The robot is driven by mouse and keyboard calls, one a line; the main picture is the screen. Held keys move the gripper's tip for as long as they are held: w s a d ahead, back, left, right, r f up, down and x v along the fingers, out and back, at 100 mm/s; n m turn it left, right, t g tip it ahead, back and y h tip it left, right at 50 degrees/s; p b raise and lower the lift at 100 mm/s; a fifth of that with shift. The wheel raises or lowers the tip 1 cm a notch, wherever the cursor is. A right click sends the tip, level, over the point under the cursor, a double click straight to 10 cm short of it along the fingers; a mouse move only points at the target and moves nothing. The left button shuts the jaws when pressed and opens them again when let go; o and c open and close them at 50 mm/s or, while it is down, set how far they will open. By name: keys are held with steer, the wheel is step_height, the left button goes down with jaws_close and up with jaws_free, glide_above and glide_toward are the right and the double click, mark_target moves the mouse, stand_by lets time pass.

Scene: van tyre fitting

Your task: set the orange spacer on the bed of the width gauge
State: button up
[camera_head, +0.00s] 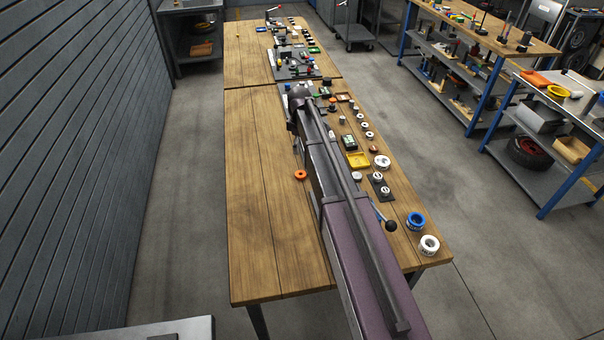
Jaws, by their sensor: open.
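The orange spacer (300,175) is a small ring lying flat on the wooden bench, just left of my arm. My gripper (298,148) shows only in small part at the arm's left edge, a little beyond the spacer in the picture; it is open, and my arm hides most of it. The spacer lies apart from it on the wood. I cannot surely pick out the width gauge. A dark plate (372,179) with pale round pieces lies right of my arm, and a black ball knob (391,226) on a rod shows nearer.
The left half of the bench (255,215) is clear. Right of my arm stand a yellow tray (357,160), a white ring (382,162), a blue roll (416,221), a white roll (429,245) and several small parts. Dark fixtures (295,62) stand farther back.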

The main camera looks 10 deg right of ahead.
steer(key=shift+d+f, duration=0.1)
steer(key=shift+f, duration=0.1)
steer(key=b, duration=0.9)
glide_above(300, 172)
steer(key=f, duration=0.8)
steer(key=shift+s+f, duration=0.15)
steer(key=shift+s, duration=0.25)
steer(key=shift+f+b, duration=2.45)
steer(key=shift+f, duration=0.15)
steer(key=c, duration=1.3)
steer(key=shift+r, duration=0.2)
step_height(300, 172, up, 10)
steer(key=p, duration=1)
steer(key=shift+f, duration=0.15)
